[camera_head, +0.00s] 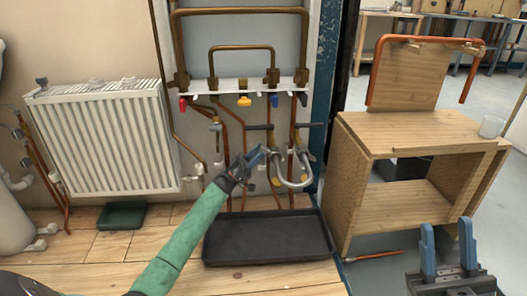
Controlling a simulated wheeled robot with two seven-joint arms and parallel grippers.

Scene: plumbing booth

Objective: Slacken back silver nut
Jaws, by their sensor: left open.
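A silver U-shaped pipe (292,184) hangs on the copper pipework at the wall. Small silver fittings sit at its upper ends, and I cannot tell which of them is the back silver nut. My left gripper (259,154) is open, with its blue fingers just left of the U-pipe's upper left end. I cannot tell whether they touch it or surround anything. My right gripper (447,243) is at the bottom right, its two blue fingers wide apart with nothing between them.
A black tray (268,245) lies on the floor below the pipes. A white radiator (108,140) hangs at the left. Coloured valve handles, one yellow (244,100), line the white rail above. A wooden bench (400,133) stands at the right, with a small cup (491,127) on it.

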